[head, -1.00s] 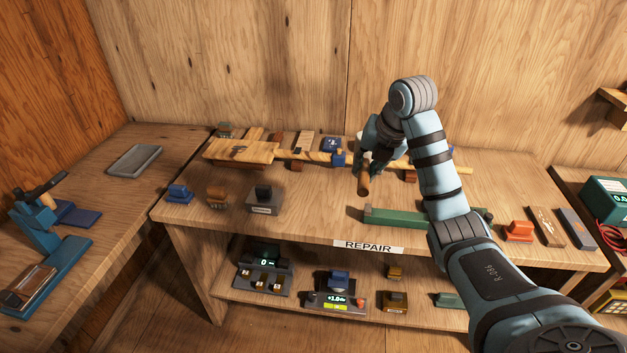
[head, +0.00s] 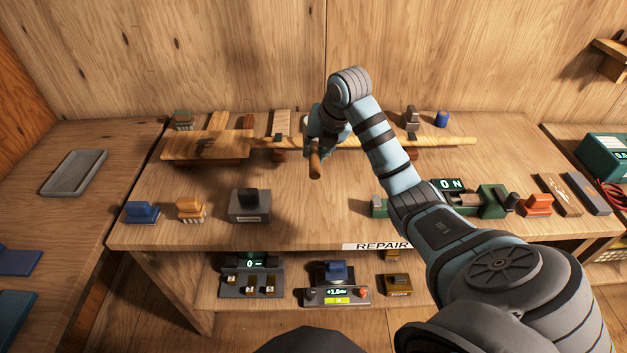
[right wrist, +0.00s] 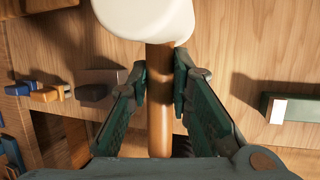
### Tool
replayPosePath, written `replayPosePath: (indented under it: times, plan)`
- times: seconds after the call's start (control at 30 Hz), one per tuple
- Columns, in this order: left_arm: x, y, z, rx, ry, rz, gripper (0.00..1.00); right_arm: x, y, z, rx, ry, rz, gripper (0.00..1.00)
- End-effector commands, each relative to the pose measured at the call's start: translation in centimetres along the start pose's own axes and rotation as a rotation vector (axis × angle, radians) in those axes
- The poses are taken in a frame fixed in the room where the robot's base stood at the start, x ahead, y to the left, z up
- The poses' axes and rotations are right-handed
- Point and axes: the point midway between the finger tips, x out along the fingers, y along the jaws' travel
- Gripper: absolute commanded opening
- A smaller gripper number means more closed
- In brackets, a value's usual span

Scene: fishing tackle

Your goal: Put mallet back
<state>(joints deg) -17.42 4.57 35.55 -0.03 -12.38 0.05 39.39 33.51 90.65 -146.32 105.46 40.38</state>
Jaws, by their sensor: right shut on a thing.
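The mallet has a white head (right wrist: 145,18) and a brown wooden handle (right wrist: 160,100). My right gripper (right wrist: 160,85) is shut on the handle, just below the head in the right wrist view. In the head view my right gripper (head: 320,135) is above the back middle of the repair bench (head: 300,215), and the handle end (head: 315,164) points toward the viewer. I cannot make out a marked spot for the mallet. My left gripper is not in view.
A long wooden piece (head: 445,141) lies along the back of the bench, joined to or resting by a board (head: 205,146). A grey block (head: 249,205) and a green tool (head: 490,202) stand on the front part. Bare wood lies between them.

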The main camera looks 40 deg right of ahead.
Motion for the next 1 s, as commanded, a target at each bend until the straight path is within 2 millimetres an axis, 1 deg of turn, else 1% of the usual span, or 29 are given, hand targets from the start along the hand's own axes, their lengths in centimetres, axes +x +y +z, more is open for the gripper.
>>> replayPosePath:
  times: [0.03,0.1,0.27,0.4,0.43,0.5,0.7,0.8,0.83,0.93,0.97,1.0]
  plan:
    - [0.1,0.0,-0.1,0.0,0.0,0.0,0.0,1.5,-0.4,-0.6,0.001,0.005,-0.001,0.0]
    - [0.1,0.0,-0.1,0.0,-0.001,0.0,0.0,3.3,-0.9,-1.1,0.001,0.003,-0.001,0.0]
    - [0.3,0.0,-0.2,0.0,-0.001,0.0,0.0,5.5,-1.6,-1.8,0.002,0.002,-0.001,0.0]
    - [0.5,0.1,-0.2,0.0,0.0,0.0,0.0,8.1,-2.5,-2.7,0.004,0.002,-0.001,0.0]
    - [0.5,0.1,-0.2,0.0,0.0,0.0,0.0,8.4,-2.6,-2.8,0.004,0.001,-0.001,0.0]
    - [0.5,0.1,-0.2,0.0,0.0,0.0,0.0,8.8,-2.7,-2.9,0.003,-0.001,-0.001,0.0]
    - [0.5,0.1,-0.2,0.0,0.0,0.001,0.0,8.8,-2.7,-2.9,0.003,-0.002,-0.001,0.0]
    - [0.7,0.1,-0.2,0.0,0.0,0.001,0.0,9.1,-2.8,-3.0,0.003,-0.002,0.0,0.0]
    - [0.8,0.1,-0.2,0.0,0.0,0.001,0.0,9.1,-2.8,-3.0,0.003,0.0,-0.001,0.21]
    - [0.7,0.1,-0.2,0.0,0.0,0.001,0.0,9.1,-2.8,-3.0,0.003,0.0,-0.001,0.37]
    - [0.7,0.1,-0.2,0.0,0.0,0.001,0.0,9.1,-2.8,-3.0,0.003,0.0,-0.001,0.39]
    - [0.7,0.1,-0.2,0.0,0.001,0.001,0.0,9.1,-2.8,-3.0,0.003,0.0,-0.001,0.39]
